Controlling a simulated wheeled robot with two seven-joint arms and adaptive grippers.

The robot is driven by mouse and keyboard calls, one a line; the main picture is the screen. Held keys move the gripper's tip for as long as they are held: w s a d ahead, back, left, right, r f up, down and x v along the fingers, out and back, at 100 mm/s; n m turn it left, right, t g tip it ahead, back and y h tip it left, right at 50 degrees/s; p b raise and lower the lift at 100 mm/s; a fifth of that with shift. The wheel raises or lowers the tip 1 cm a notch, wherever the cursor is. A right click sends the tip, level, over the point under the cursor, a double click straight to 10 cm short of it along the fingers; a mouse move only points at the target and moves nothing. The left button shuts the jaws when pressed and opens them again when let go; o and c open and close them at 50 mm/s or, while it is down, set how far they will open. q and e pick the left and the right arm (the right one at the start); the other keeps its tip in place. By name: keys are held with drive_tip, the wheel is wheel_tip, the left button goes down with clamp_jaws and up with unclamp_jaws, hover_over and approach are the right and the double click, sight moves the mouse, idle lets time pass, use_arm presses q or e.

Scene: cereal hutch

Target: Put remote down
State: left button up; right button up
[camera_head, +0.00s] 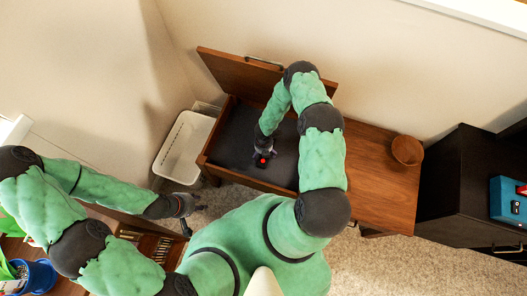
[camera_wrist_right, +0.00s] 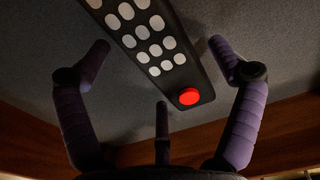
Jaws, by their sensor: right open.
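The remote is black with several white buttons and one red button, and lies in the right wrist view (camera_wrist_right: 150,45) between my spread fingers. In the head view only its red-button end (camera_head: 262,161) shows, on the dark floor of the open wooden compartment (camera_head: 284,184). My right gripper (camera_head: 264,151) reaches down into this compartment over the remote. In the wrist view the right gripper (camera_wrist_right: 160,80) is open, with its fingers apart from the remote. My left gripper (camera_head: 192,205) is at the lower left, away from the remote; its fingers are too small to read.
The compartment's raised lid (camera_head: 238,76) stands behind my right arm. A brown bowl (camera_head: 407,150) sits on the wooden top to the right. A white bin (camera_head: 183,147) stands left of the compartment. A black cabinet (camera_head: 462,190) with a blue box (camera_head: 508,201) is at the far right.

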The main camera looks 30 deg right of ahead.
drive_tip(key=shift+r, duration=0.1)
drive_tip(key=shift+r, duration=0.2)
wheel_tip(320, 180, up, 12)
drive_tip(key=f+p, duration=0.1)
drive_tip(key=p, duration=0.4)
drive_tip(key=s+a+r+m+y, duration=0.2)
drive_tip(key=s+a+r+m, duration=0.4)
drive_tip(key=m, duration=0.8)
drive_tip(key=s+a+r+m+y, duration=0.2)
drive_tip(key=s+a+r+m, duration=0.4)
drive_tip(key=m, duration=0.8)
drive_tip(key=a+r, duration=0.2)
drive_tip(key=a, duration=0.2)
drive_tip(key=shift+s, duration=0.4)
drive_tip(key=shift+a, duration=0.1)
